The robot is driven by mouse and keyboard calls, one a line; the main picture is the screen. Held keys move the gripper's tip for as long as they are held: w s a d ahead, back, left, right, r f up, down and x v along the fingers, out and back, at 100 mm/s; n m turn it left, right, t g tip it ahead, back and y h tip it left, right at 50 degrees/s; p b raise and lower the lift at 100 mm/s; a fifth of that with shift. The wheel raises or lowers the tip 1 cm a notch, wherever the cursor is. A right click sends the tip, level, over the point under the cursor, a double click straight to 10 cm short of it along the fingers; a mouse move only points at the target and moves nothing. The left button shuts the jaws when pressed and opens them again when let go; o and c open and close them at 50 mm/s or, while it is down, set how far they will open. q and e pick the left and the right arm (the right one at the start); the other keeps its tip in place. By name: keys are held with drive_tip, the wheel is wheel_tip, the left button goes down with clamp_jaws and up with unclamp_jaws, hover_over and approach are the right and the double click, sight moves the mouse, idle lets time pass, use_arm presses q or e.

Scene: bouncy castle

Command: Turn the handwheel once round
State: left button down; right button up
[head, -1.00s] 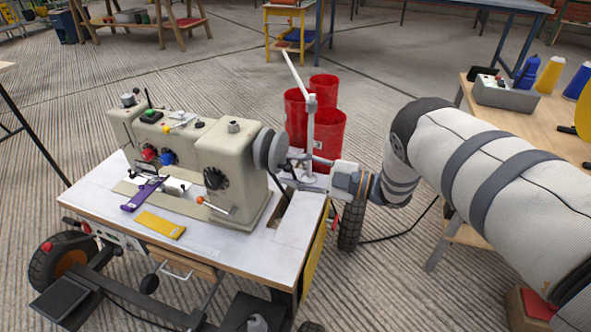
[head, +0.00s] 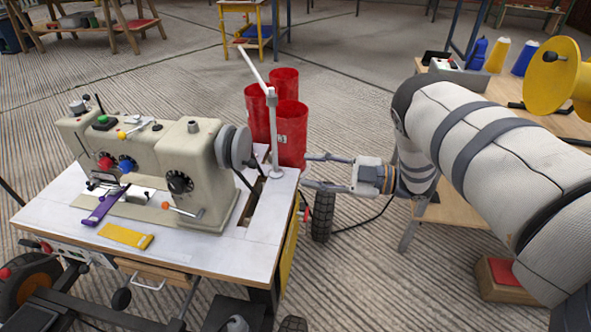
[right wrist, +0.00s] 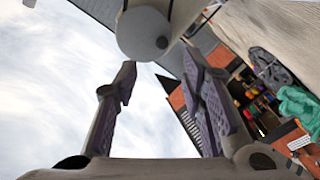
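The handwheel (head: 238,146) is a grey disc on the right end of the beige sewing machine (head: 190,160), which stands on a white-topped table. My right gripper (head: 308,171) is right of the handwheel with a clear gap between them. Its two fingers are spread, with nothing between them. In the right wrist view the fingers (right wrist: 160,108) are also apart and empty. A pale grey rounded part (right wrist: 142,33) shows beyond them at the top; I cannot tell for sure what it is. My left gripper is not in view.
A thin white post (head: 272,125) rises from the table beside the handwheel, close to the gripper's level. Several red bins (head: 292,130) stand behind it. A wooden table (head: 570,122) with a yellow reel (head: 552,75) is at the right. The floor between the tables is mostly clear.

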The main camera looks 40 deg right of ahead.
sight(257, 165)
drive_tip(key=w+a+m+b, duration=0.2)
drive_tip(key=w+a+m, duration=0.1)
drive_tip(key=m, duration=0.1)
drive_tip(key=w+a+m+b, duration=0.2)
drive_tip(key=w+a+m, duration=0.1)
drive_tip(key=m, duration=0.1)
drive_tip(key=w+a+m+b, duration=0.2)
drive_tip(key=w+a+m, duration=0.1)
drive_tip(key=m, duration=0.1)
drive_tip(key=shift+w, duration=0.2)
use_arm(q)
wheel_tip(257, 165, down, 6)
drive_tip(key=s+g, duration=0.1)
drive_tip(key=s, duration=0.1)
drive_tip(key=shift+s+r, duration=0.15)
use_arm(e)
drive_tip(key=shift+c, duration=0.2)
clamp_jaws()
